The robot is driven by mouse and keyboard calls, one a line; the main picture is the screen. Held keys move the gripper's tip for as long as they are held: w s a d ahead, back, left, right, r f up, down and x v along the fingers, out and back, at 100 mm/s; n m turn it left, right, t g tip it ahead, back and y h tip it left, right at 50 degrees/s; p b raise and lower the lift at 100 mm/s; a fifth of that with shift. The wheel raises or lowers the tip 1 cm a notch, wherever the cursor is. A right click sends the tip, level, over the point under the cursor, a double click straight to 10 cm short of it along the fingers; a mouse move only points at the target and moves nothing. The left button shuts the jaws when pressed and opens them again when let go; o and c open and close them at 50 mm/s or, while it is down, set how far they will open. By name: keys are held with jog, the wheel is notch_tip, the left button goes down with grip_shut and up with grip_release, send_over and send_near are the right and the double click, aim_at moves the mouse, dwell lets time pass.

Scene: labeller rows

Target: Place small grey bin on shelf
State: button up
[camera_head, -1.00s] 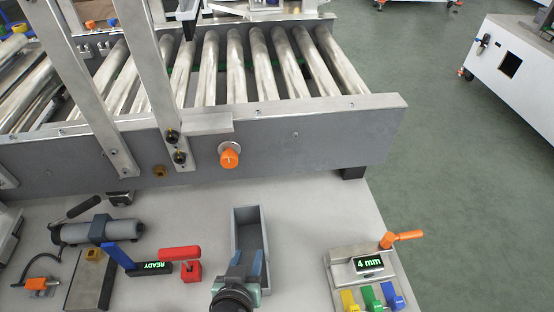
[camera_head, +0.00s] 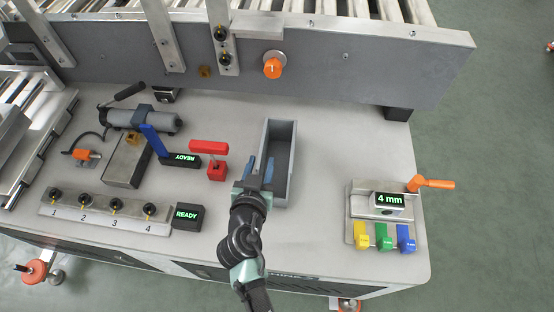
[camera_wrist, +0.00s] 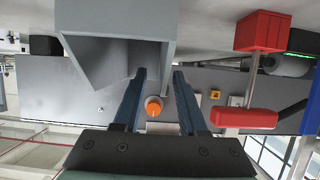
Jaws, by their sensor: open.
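The small grey bin (camera_head: 290,160) is a long, narrow, open-topped box on the bench, right of the red clamp; it looks empty. In the wrist view the bin (camera_wrist: 85,55) fills the upper left. My gripper (camera_head: 261,160) is open over the bin's left wall in the head view. Its two blue fingers appear to straddle that wall, one on the outer side and one on the inner side. In the wrist view the gripper (camera_wrist: 160,72) has the wall's edge between its fingertips. I cannot tell whether they touch it. I cannot make out a shelf.
A red toggle clamp (camera_head: 213,160) stands close left of the bin. A numbered strip with black knobs (camera_head: 115,207) lies front left. A "4 mm" gauge unit (camera_head: 388,203) stands right. The roller conveyor's grey side (camera_head: 350,70) bounds the back. Bench between bin and gauge is clear.

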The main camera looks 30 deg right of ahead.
aim_at(262, 153)
jog(key=x, duration=0.4)
jog(key=shift+w+r, duration=0.1)
jog(key=shift+w, duration=0.15)
grip_shut()
jog(key=shift+r, duration=0.1)
dwell(1.1)
